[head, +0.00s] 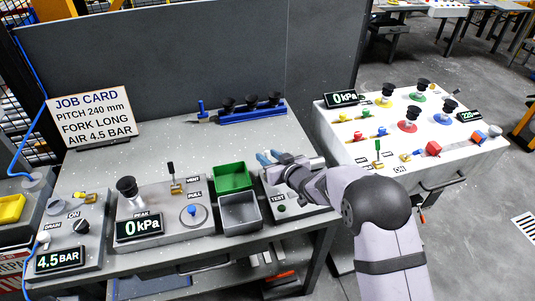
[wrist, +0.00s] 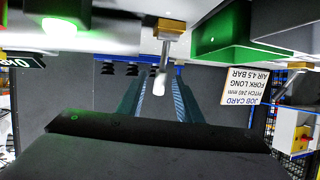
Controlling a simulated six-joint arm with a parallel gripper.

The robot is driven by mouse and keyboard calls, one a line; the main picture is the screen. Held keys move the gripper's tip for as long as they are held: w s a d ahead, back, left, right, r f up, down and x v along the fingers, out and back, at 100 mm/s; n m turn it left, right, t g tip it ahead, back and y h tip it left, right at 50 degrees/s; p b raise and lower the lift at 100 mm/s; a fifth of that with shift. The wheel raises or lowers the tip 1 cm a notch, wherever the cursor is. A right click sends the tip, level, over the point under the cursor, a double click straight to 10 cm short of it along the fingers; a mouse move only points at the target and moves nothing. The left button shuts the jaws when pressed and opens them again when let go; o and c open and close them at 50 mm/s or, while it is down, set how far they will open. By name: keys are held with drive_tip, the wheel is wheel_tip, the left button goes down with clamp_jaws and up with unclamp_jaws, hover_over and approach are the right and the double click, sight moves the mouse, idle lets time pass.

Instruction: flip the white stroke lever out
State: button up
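The white stroke lever (wrist: 158,82) hangs from a brass mount (wrist: 170,32) at the top middle of the wrist view, its pale tip pointing down in that picture. In the head view my gripper and wrist hide it. My gripper (head: 268,156) is over the test panel (head: 284,210), right of the green bin. Its two bluish fingers are apart, with nothing held between them. In the wrist view the lever's tip shows between the fingers; I cannot tell whether they touch it.
The green bin (head: 233,177) and grey bin (head: 239,212) stand just left of the panel. A gauge panel (head: 160,235) with a vent lever lies further left. A blue rack (head: 251,110) with black cups is behind. A white console (head: 450,150) stands right.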

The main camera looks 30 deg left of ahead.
drive_tip(key=shift+w+a+f, duration=0.25)
drive_tip(key=shift+a, duration=0.2)
clamp_jaws()
